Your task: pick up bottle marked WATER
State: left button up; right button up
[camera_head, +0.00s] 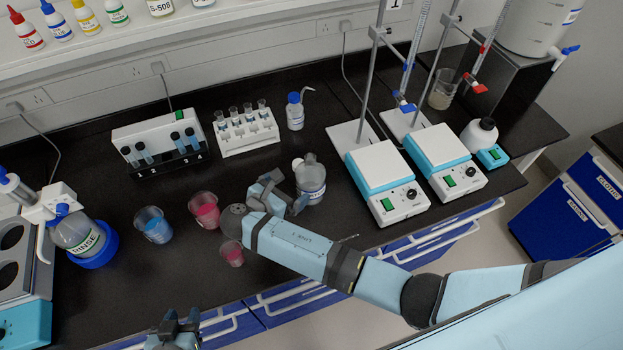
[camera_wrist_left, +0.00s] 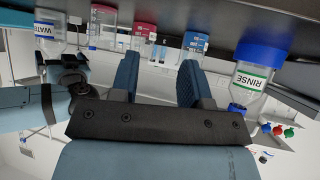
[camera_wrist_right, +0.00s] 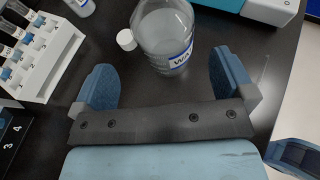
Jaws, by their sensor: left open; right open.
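The clear bottle marked WATER (camera_head: 311,184) stands upright on the black bench, left of the stirrer plates. In the right wrist view, the bottle (camera_wrist_right: 164,30) is just ahead of my right gripper (camera_wrist_right: 162,68), roughly centred between its open fingertips, and part of the label shows. In the head view, my right gripper (camera_head: 280,195) is low at the bottle's left side. A small white cap (camera_wrist_right: 126,40) is beside the bottle. My left gripper (camera_head: 175,328) is open and empty at the bench's front edge. The left wrist view looks upside down and shows the WATER bottle (camera_wrist_left: 47,30) at left.
Pink beakers (camera_head: 204,208) (camera_head: 232,253) and a blue beaker (camera_head: 153,224) stand left of my right gripper. A RINSE bottle (camera_head: 78,235) is further left. A white tube rack (camera_head: 247,133) and a blue-capped wash bottle (camera_head: 295,112) stand behind. A stirrer plate (camera_head: 387,183) stands right.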

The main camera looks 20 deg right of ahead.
aim_at(300, 183)
jog(key=x, duration=0.4)
jog(key=shift+a, duration=0.1)
jog(key=shift+w+d+f+b, duration=0.1)
jog(key=shift+d+f+b, duration=0.3)
jog(key=shift+b, duration=0.3)
jog(key=b+x, duration=0.4)
jog(key=shift+a+f, duration=0.1)
jog(key=shift+f, duration=0.05)
jog(key=shift+r, duration=0.25)
jog(key=c, duration=1.2)
jog(key=shift+w+r+p, duration=0.1)
jog(key=shift+p, duration=0.2)
